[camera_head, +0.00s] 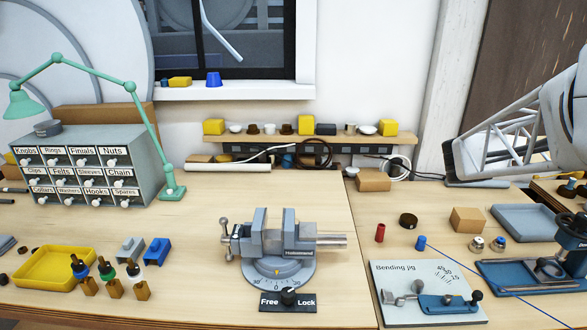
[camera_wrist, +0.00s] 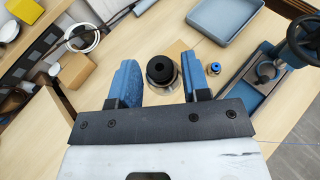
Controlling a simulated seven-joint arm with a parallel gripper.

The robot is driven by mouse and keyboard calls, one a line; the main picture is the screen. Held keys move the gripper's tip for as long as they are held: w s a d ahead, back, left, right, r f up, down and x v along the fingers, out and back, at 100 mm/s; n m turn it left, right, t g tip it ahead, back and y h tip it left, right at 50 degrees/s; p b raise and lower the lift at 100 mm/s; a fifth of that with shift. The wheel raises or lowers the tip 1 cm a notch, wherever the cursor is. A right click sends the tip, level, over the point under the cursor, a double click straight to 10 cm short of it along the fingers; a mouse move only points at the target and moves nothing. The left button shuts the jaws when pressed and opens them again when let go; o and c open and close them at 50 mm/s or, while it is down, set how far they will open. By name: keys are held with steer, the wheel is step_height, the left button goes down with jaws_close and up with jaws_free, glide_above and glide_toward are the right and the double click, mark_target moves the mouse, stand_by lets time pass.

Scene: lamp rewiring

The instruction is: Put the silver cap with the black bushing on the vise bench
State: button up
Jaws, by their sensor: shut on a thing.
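The silver cap with the black bushing (camera_wrist: 160,70) is between the blue fingers of my gripper (camera_wrist: 157,80) in the wrist view. My gripper is shut on it, with one finger on each side and the black bushing facing the camera. I cannot make out my gripper's fingers in the head view. The vise bench (camera_head: 190,265) is the wooden top at the left and middle of the head view, bearing a grey vise (camera_head: 275,245) with a Free/Lock knob in front.
A cap with a blue bushing (camera_head: 498,243) and another small silver cap (camera_head: 477,243) stand near a wooden block (camera_head: 467,220). A bending jig (camera_head: 425,290) lies right of the vise. A yellow tray (camera_head: 62,268) and several small tools stand at left. Bare wood lies behind the vise.

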steer(key=shift+w+a+f+n+t+y, duration=1.3)
steer(key=shift+w+a+n+y, duration=2.3)
steer(key=shift+a, duration=2.85)
steer(key=w+a+r+n+g+y, duration=0.1)
steer(key=a+n+g+y, duration=0.45)
steer(key=a, duration=0.85)
steer(key=a+r+n+g+y, duration=0.1)
steer(key=a+n+g+y, duration=0.1)
steer(key=a+n+y, duration=1)
step_height(320, 180, down, 10)
steer(key=a+m+h, duration=0.2)
steer(key=m+h, duration=0.1)
steer(key=shift+a, duration=0.35)
steer(key=shift+f, duration=0.15)
steer(key=shift+f, duration=3.05)
steer(key=shift+f, duration=0.1)
steer(key=shift+f, duration=1.75)
